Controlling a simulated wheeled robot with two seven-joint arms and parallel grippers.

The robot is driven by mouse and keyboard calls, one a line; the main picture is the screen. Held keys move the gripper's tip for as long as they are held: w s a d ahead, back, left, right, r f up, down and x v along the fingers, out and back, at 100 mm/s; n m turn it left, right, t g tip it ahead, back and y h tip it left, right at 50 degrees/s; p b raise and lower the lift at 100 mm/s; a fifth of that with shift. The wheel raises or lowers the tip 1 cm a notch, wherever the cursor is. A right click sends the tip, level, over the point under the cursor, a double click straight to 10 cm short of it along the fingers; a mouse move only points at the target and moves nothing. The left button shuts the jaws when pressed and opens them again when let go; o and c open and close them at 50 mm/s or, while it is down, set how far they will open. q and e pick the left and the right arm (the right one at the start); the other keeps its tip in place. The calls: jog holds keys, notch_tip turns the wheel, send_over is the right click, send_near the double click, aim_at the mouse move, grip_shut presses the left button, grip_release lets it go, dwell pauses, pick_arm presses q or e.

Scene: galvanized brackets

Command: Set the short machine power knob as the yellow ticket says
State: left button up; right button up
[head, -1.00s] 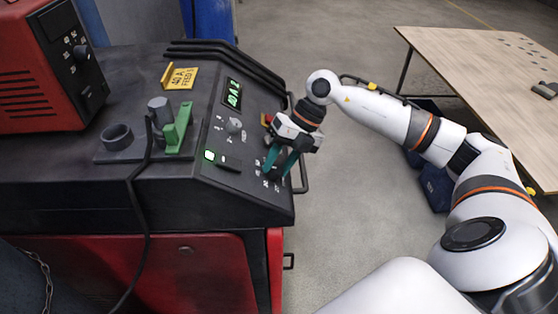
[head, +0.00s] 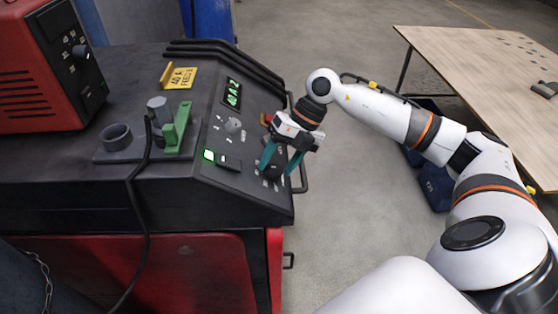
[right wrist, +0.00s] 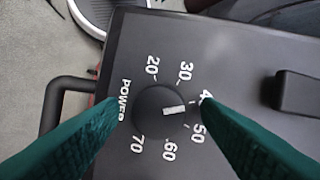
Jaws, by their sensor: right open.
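The yellow ticket (head: 180,77) stands on top of the short machine (head: 160,62) and reads 40 A, with a FEED line whose number is hard to read. The power knob (right wrist: 152,115) is round and dark, with a white pointer bar aimed toward the 40 mark, which a finger partly hides. My right gripper (right wrist: 160,108) is open, with its teal fingers on either side of the knob, apart from it. In the head view the right gripper (head: 275,174) is over the lower sloped panel. My left gripper is out of view.
The green display (head: 233,93) seems to read 40 A 2. Another knob (head: 234,125) and a lit green switch (head: 209,155) are on the panel. A handle (head: 302,172) sticks out at its right edge. A red unit (head: 45,75) stands left; a wooden table (head: 490,75) stands right.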

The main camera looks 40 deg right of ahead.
jog(key=b+v, duration=0.1)
jog(key=v, duration=1.1)
jog(key=shift+b, duration=0.4)
